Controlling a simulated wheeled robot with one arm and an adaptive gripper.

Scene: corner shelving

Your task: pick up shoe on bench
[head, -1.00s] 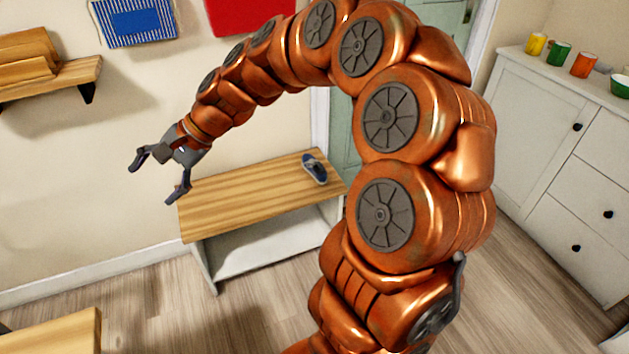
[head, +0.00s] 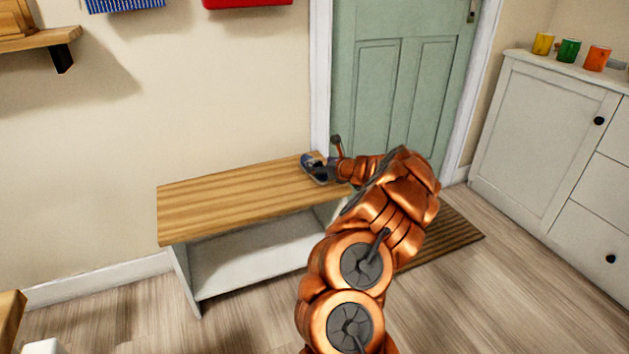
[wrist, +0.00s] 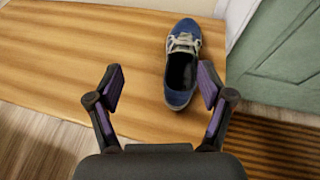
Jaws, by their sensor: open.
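A blue shoe with pale laces (wrist: 182,62) lies on the wooden bench top near its right end. It also shows in the head view (head: 314,168), partly covered by my gripper. The bench (head: 225,200) has a wood top and a white lower shelf. My gripper (wrist: 160,88) is open and empty in the wrist view, its two fingers spread wide. The shoe lies ahead of it, its heel end between the fingertips but closer to the right one. In the head view my gripper (head: 333,162) is at the bench's right end, beside the shoe. Contact cannot be told.
A green door (head: 405,90) stands behind, with a striped mat (head: 440,236) on the floor before it. A white cabinet (head: 545,140) with several coloured mugs is at right. A wall shelf (head: 40,40) is at upper left. The bench's left part is bare.

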